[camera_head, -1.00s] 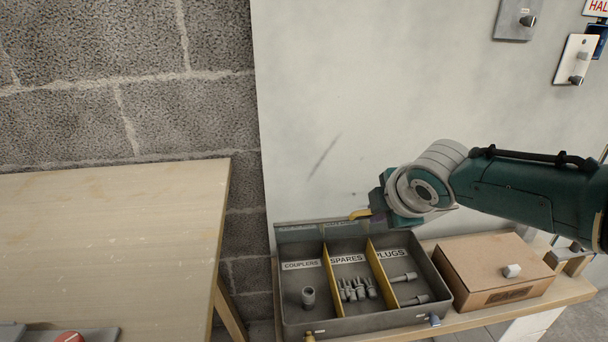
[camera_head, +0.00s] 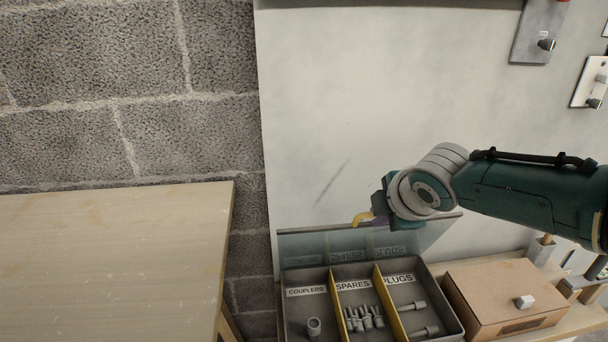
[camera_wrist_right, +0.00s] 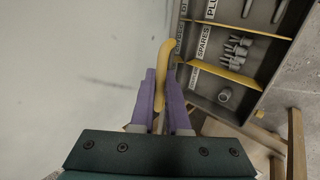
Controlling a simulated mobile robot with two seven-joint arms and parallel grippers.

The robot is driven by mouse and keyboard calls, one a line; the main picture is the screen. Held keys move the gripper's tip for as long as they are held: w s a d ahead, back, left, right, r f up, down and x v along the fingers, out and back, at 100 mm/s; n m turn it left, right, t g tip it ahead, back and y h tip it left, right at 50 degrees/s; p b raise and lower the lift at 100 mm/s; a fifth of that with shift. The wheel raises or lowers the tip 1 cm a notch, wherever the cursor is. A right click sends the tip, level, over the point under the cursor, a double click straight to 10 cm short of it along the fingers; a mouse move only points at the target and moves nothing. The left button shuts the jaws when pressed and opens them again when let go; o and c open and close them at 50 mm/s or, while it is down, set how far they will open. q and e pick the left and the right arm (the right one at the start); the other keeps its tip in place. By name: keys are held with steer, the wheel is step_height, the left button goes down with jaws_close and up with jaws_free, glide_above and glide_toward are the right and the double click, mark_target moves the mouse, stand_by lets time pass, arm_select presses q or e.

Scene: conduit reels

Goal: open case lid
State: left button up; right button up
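The grey case (camera_head: 455,310) stands open on the low bench. Its clear, see-through lid (camera_head: 300,243) stands raised along the case's back side, close to the wall. My right gripper (camera_head: 375,212) is at the lid's upper edge. A curved yellow handle (camera_head: 361,218) shows there. In the right wrist view, this yellow handle (camera_wrist_right: 166,55) lies between my two purple fingertips (camera_wrist_right: 162,88), which look closed around it. The handle's join to the lid is hidden. My left gripper is out of view.
The case has compartments marked couplers, spares and plugs, with a coupler (camera_head: 314,328) and several small parts inside. A cardboard box (camera_head: 505,295) with a white block on top stands to its right. A wooden table (camera_head: 110,260) is at left; the wall panel (camera_head: 350,100) rises behind.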

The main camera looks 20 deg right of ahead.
steer(key=o, duration=0.5)
steer(key=p+v, duration=0.7)
steer(key=v, duration=0.3)
steer(key=shift+c, duration=0.5)
